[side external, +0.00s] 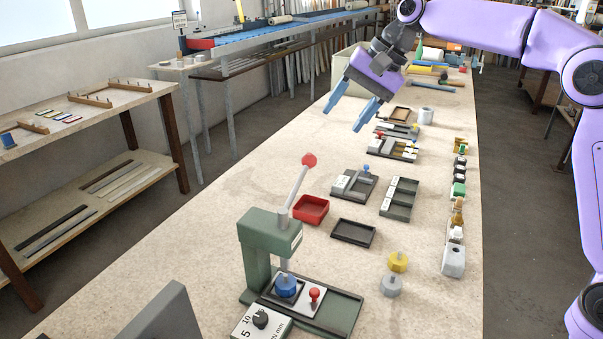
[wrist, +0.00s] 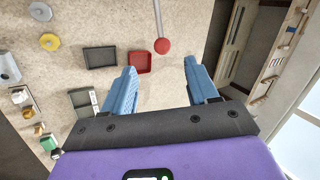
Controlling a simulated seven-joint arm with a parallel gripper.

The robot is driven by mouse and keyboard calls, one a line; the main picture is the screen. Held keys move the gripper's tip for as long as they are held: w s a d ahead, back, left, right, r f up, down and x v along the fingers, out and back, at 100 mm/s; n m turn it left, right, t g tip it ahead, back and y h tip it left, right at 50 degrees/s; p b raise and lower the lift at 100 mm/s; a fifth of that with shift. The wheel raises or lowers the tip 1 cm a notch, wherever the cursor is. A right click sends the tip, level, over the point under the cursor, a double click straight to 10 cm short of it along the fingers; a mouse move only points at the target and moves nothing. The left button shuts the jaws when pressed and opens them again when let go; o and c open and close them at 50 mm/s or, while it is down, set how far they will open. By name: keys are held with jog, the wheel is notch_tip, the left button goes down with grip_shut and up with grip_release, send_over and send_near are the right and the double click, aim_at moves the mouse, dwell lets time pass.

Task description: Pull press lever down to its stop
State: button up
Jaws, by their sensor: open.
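The green press (side external: 267,245) stands on the bench in the near part of the side external view. Its grey lever (side external: 295,190) points up and tilts to the right, with a red ball knob (side external: 309,160) at its top. The knob also shows in the wrist view (wrist: 162,46), ahead of the fingertips and roughly between them. A blue round part (side external: 286,287) sits under the press ram. My gripper (side external: 357,107) has blue fingers spread wide with nothing between them. It is in the air, above and beyond the knob, touching nothing. In the wrist view my gripper (wrist: 158,72) also shows open.
A red tray (side external: 311,210) and a dark tray (side external: 353,233) lie right of the lever. Yellow (side external: 398,262) and grey (side external: 390,286) knobbed discs stand nearer. Small fixtures line the bench's right edge. The air around the lever is clear.

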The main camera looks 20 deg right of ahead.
aim_at(308, 165)
jog(key=x, duration=1.7)
jog(key=shift+w+a+f, duration=0.1)
jog(key=shift+w, duration=0.05)
grip_shut()
jog(key=shift+f, duration=0.1)
